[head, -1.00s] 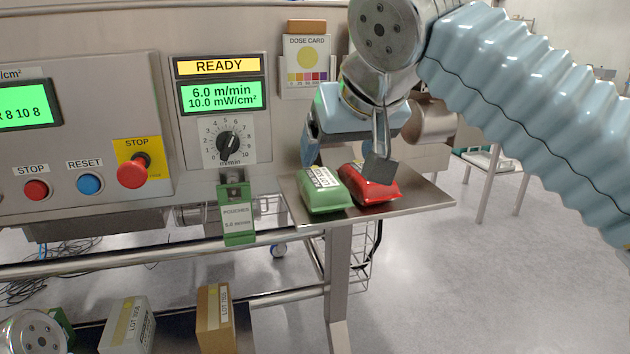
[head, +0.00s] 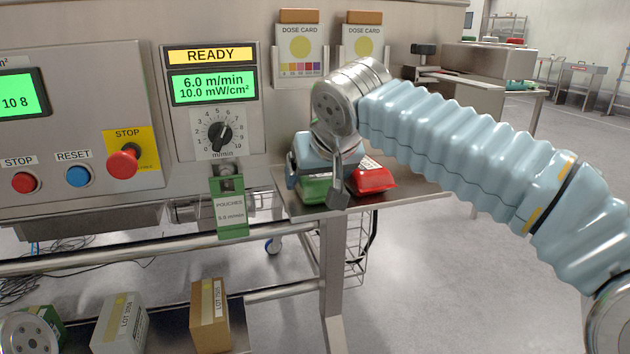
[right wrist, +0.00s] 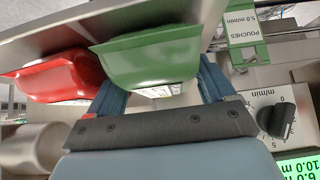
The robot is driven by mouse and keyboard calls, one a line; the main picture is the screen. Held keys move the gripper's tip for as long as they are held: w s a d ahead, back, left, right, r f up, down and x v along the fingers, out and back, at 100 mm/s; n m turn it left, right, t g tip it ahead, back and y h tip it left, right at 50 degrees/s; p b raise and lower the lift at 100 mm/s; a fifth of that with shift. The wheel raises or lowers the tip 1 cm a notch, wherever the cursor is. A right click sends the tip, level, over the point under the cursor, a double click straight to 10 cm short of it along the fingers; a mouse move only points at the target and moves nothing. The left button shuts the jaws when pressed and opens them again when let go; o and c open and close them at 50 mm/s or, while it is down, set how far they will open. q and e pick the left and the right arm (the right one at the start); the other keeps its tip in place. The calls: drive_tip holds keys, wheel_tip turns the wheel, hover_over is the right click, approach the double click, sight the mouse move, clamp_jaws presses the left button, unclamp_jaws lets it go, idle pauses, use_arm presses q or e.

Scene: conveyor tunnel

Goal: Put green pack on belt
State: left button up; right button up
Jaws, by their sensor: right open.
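The green pack (head: 314,190) lies on a steel shelf (head: 420,194) at the right of the machine, partly hidden by my right gripper (head: 315,186). A red pack (head: 375,180) lies close to its right. My right gripper is open, with one finger at each side of the green pack. In the right wrist view the green pack (right wrist: 150,56) shows between and beyond the fingers of the gripper (right wrist: 158,84), and the red pack (right wrist: 50,78) is beside it. Contact with the fingers cannot be told. My left gripper's fingers are not seen. No belt can be made out.
The panel has a red stop button (head: 122,164), a dial (head: 220,135) and a READY display (head: 213,87). A green pouches tag (head: 230,212) hangs left of the shelf. Several cartons, including a brown one (head: 210,318), stand on a lower shelf. Floor at right is clear.

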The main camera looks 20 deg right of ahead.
drive_tip(key=c, duration=0.9)
drive_tip(key=shift+c, duration=0.8)
drive_tip(key=shift+r, duration=0.15)
